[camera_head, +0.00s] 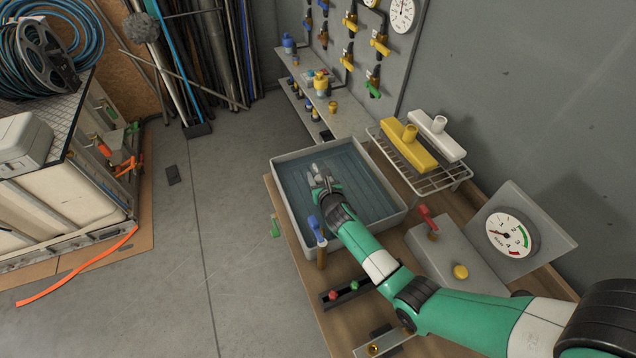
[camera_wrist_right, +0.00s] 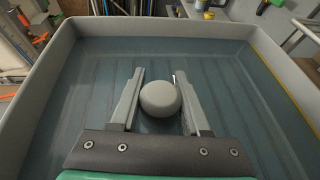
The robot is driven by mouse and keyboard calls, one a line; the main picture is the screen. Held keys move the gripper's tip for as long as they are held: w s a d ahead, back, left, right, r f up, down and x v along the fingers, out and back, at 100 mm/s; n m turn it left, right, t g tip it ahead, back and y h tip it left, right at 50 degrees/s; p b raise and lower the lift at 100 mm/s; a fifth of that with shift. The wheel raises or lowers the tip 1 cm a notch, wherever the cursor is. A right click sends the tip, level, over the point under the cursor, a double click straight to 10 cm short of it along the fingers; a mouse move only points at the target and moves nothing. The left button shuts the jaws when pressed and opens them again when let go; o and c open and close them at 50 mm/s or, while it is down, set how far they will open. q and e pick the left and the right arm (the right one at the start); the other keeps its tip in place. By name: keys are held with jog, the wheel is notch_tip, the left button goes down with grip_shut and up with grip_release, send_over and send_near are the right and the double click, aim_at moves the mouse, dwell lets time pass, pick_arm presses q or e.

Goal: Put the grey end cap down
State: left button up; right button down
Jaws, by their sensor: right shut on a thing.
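My right gripper (camera_head: 318,174) reaches over the grey tray (camera_head: 392,217) on the workbench. In the right wrist view the two fingers (camera_wrist_right: 159,76) are closed around the rounded grey end cap (camera_wrist_right: 161,98). In the head view the cap is small and hard to tell from the grey fingers. The tray's walls (camera_wrist_right: 52,65) surround the gripper, and its blue-grey ribbed floor looks bare around the cap. I cannot tell whether the cap touches the floor. My left gripper is not in view.
A wire rack (camera_head: 447,180) with yellow and white tee-shaped parts stands right of the tray. A grey box with a red lever (camera_head: 428,216) and a gauge (camera_head: 511,235) are at the right.

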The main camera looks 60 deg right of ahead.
jog(key=shift+f, duration=0.85)
jog(key=shift+r, duration=0.2)
jog(key=shift+f, duration=0.2)
jog(key=shift+c, duration=1.9)
grip_release()
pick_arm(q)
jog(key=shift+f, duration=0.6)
pick_arm(e)
jog(key=shift+r, duration=0.2)
jog(key=p+v, duration=0.5)
jog(key=v, duration=0.6)
jog(key=shift+s+a+r, duration=0.1)
jog(key=shift+s+a, duration=0.05)
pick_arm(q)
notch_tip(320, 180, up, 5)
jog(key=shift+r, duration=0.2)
pick_arm(e)
jog(key=shift+s+a, duration=0.2)
jog(key=shift+s, duration=0.1)
